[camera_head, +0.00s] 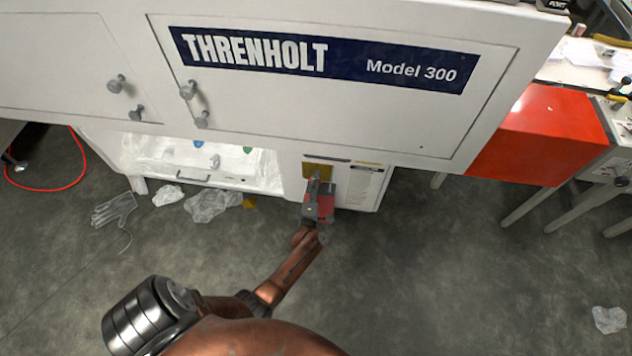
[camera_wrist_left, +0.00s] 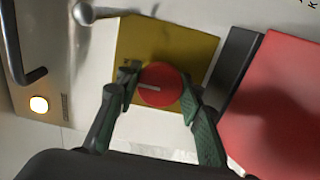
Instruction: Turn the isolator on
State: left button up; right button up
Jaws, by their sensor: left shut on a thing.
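The isolator (camera_wrist_left: 158,86) is a round red knob with a pale bar mark, set on a yellow plate (camera_wrist_left: 190,50). In the head view the yellow plate (camera_head: 318,170) is on the lower front of the white machine, and the knob is hidden behind my gripper. My left gripper (camera_wrist_left: 160,92) has one finger on each side of the knob and is shut on it. It also shows in the head view (camera_head: 318,185), reaching to the panel from below. My right gripper is not in view.
A red panel (camera_wrist_left: 275,100) stands close to the right of the plate. A lit round lamp (camera_wrist_left: 39,104) and a dark handle (camera_wrist_left: 27,50) are at left. A red box (camera_head: 540,135) stands right.

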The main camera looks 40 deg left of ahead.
pick_arm(q)
jog(key=o, duration=1.2)
jog(key=shift+s, duration=0.1)
jog(key=v, duration=0.7)
jog(key=shift+s+d, duration=0.15)
